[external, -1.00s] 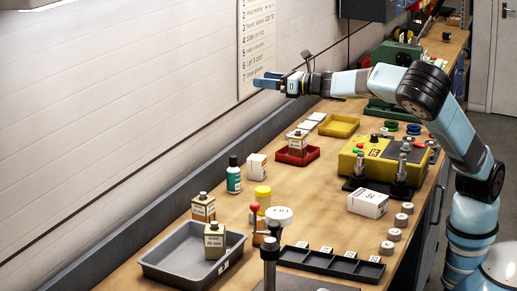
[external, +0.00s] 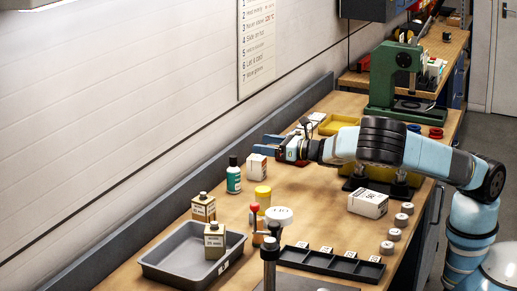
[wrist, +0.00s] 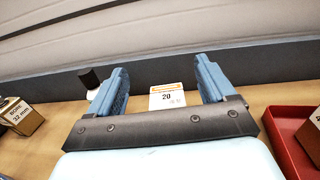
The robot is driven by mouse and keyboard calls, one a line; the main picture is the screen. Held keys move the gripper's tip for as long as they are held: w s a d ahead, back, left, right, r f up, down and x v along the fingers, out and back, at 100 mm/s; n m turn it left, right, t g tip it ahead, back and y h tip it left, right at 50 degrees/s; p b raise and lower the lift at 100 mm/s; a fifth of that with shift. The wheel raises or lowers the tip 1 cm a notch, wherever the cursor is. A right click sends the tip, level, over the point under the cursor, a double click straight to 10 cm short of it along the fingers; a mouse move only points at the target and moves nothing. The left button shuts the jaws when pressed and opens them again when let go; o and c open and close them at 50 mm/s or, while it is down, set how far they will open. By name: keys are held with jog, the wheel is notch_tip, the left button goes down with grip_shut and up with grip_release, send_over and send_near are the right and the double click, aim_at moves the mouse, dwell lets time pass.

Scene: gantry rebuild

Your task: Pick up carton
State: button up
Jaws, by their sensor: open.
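A small white carton (external: 257,168) with an orange stripe stands on the bench. In the wrist view the white carton (wrist: 167,97), marked 20, shows between my blue fingers, towards the right one. My gripper (external: 262,145) is open, and in the external view its fingers appear just above and behind the carton. In the wrist view my gripper (wrist: 158,68) has nothing clasped, and its palm bar hides the carton's lower part. Whether a finger touches the carton I cannot tell. A larger white carton (external: 367,203) lies on the bench farther right.
A green bottle (external: 233,176) stands just left of the carton. A red tray (wrist: 291,125) is close on the right in the wrist view. A grey tray (external: 180,262) and black rack (external: 330,264) stand nearer the camera.

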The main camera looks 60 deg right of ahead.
aim_at(264, 165)
notch_tip(264, 165, down, 7)
jog(key=shift+r, duration=0.1)
jog(key=shift+w+a, duration=0.1)
jog(key=shift+w, duration=1.35)
jog(key=c, duration=1.1)
